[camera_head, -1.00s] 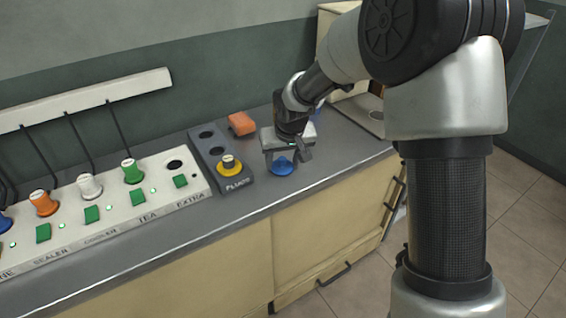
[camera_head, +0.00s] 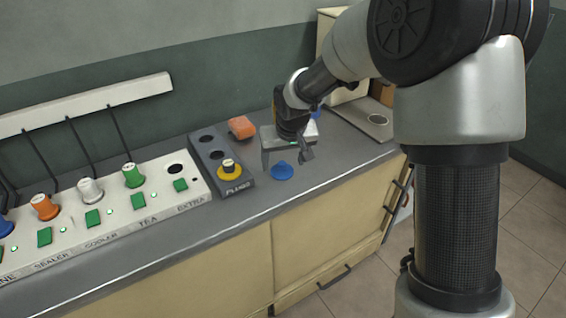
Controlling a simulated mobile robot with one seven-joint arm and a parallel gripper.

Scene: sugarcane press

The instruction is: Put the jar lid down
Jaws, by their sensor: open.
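The blue jar lid (camera_head: 282,171) lies on the grey counter (camera_head: 258,222), near its front edge and right of the plug holder. My gripper (camera_head: 288,160) is above the lid, with its fingers spread apart and pointing down. The lid sits below the fingertips, and a small gap shows between it and the gripper. The gripper is open and empty.
The dark plug holder (camera_head: 212,158) with a yellow plug (camera_head: 230,171) stands left of the lid. A white switch panel (camera_head: 110,222) with several coloured plugs runs further left. Bare counter lies in front of the lid.

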